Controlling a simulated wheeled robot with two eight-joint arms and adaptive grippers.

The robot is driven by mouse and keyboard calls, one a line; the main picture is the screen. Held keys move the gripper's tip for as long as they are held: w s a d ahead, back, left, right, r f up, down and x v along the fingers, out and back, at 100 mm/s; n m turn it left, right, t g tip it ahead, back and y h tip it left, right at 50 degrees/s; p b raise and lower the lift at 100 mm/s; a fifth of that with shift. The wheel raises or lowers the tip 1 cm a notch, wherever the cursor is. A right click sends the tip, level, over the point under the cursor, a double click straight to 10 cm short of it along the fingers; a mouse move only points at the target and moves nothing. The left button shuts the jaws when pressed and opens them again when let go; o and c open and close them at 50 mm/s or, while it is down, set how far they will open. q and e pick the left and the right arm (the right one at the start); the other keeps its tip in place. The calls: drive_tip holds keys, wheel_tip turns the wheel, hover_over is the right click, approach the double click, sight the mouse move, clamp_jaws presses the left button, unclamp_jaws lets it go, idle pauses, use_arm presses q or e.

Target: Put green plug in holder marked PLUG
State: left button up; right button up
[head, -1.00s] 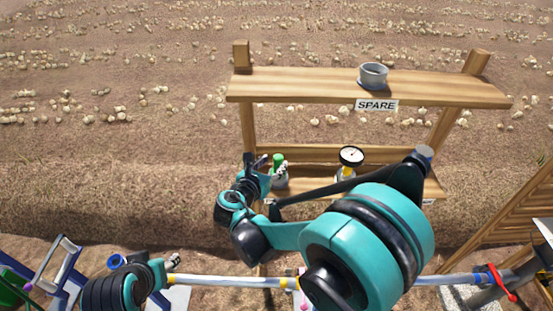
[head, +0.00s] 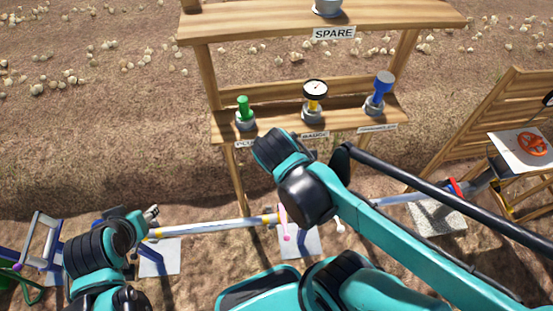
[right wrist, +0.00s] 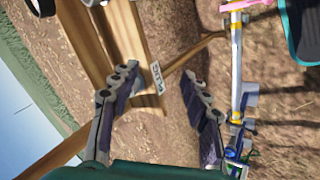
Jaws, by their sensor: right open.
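The green plug (head: 244,106) stands upright in a grey round holder (head: 245,124) at the left end of the lower wooden shelf. The label below that holder (head: 245,144) is partly legible and appears to read PLUG; a label with PLUG also shows in the right wrist view (right wrist: 157,79). My right gripper (right wrist: 159,76) is open with nothing between its fingers, below and apart from the shelf. Its fingers are hidden behind my arm in the head view. My left gripper (head: 151,213) is low at the left, away from the shelf; its finger gap is too small to judge.
A gauge (head: 315,90) and a blue-handled piece (head: 382,87) stand in holders further right on the shelf. A grey holder (head: 328,7) sits on the upper shelf above the SPARE label (head: 334,34). A horizontal pipe (head: 215,228) crosses in front.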

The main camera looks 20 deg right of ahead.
drive_tip(key=s+m+y, duration=0.1)
drive_tip(key=m, duration=0.2)
drive_tip(key=s+m, duration=0.2)
drive_tip(key=m, duration=0.1)
drive_tip(key=s+a+m+y, duration=0.1)
drive_tip(key=m, duration=0.2)
drive_tip(key=shift+s+r+t+y, duration=0.1)
drive_tip(key=shift+s+t+y, duration=0.2)
drive_tip(key=shift+s, duration=0.05)
